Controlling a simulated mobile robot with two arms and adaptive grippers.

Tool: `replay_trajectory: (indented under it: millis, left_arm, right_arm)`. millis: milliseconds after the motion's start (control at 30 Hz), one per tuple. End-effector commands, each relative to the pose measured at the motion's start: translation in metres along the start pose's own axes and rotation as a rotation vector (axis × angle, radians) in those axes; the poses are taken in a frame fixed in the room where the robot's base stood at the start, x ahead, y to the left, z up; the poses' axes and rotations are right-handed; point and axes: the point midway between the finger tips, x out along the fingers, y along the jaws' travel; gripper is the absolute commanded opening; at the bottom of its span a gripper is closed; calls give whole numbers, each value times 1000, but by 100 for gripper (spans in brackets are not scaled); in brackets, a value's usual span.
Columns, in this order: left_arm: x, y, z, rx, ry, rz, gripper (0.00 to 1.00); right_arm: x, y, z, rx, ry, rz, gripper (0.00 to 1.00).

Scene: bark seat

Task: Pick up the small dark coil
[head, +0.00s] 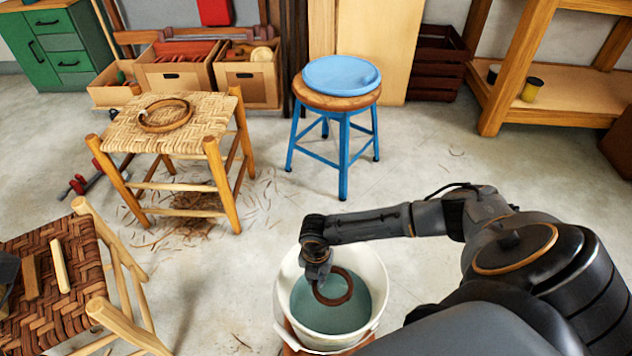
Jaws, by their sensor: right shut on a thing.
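A small dark coil (349,291), a dark brown ring, hangs at my right gripper (322,276). The right gripper is shut on the coil's upper left side. The coil is over the opening of a white bucket (373,272) that holds blue-green water. Whether the coil's lower edge touches the water I cannot tell. A lighter brown coil (186,122) lies on the pale woven seat of a wooden stool (122,138) at the left. My left gripper does not show.
A blue stool (344,155) with a blue round tray on top stands behind the bucket. A dark woven chair (75,300) with small wooden pieces is at lower left. Boxes (180,76) and a wooden shelf (560,105) line the back. Open floor lies between, with shavings near the pale stool.

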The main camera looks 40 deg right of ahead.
Motion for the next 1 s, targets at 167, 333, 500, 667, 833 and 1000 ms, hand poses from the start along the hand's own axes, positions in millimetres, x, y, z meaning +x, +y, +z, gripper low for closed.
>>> replay_trajectory:
  millis: [167, 333, 500, 667, 833, 1000]
  left_arm:
    - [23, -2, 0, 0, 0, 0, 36]
    - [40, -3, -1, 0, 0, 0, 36]
    - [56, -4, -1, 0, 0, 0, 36]
    - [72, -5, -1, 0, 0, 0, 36]
    - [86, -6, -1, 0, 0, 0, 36]
    - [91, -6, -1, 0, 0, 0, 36]
  right_arm:
    - [-23, 0, 0, 0, 0, 0, 0]
    - [-40, 0, 0, 0, 0, 0, 0]
    - [-57, 0, 0, 0, 0, 0, 0]
    - [-72, 0, 0, 0, 0, 0, 0]
    - [-86, 0, 0, 0, 0, 0, 0]
    - [-92, 0, 0, 0, 0, 0, 0]
